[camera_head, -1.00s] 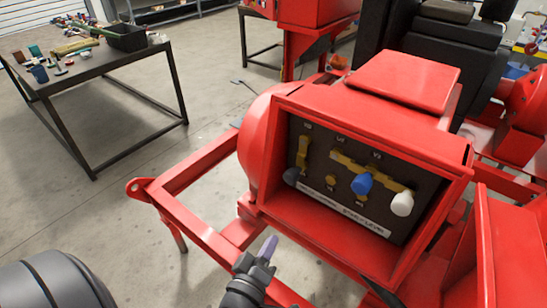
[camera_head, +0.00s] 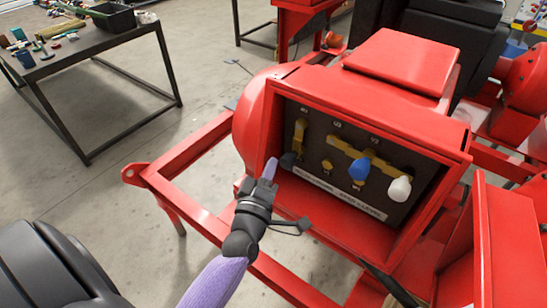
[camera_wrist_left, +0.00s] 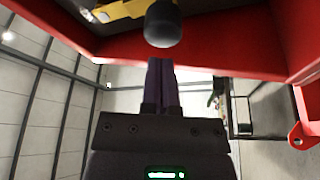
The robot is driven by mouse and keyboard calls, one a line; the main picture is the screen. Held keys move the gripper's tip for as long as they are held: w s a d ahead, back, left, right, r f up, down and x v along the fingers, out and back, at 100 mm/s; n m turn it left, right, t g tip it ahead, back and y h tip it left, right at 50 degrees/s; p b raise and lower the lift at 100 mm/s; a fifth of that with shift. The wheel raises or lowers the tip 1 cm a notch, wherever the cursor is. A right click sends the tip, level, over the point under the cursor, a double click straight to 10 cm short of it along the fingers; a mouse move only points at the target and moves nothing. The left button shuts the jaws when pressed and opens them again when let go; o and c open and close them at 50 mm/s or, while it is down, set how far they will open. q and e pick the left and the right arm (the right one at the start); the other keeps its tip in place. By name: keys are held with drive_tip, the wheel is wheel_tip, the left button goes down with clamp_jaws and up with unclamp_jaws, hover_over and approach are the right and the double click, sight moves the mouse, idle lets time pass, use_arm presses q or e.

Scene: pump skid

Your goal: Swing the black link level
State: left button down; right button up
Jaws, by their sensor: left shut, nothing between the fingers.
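The black link shows as a lever with a yellow arm (camera_head: 299,137) pointing down to a black knob (camera_head: 288,160), at the left of the dark panel (camera_head: 330,180) inside the red box. In the left wrist view the black knob (camera_wrist_left: 162,24) is just beyond the fingertips, with part of its yellow arm (camera_wrist_left: 122,9) beside it. My left gripper (camera_head: 271,166) is shut and empty, at the box's left opening edge, close to the knob. I cannot tell whether it touches the knob. My right gripper is not in view.
Levers with a blue knob (camera_head: 359,169) and a white knob (camera_head: 399,189) sit to the right on the same panel. The red box's rim (camera_head: 262,130) surrounds the recess. A red skid rail (camera_head: 185,208) runs at left. A table (camera_head: 85,67) stands far left across open floor.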

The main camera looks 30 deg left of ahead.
use_arm(q)
drive_tip(key=x, duration=0.2)
drive_tip(key=shift+w, duration=0.25)
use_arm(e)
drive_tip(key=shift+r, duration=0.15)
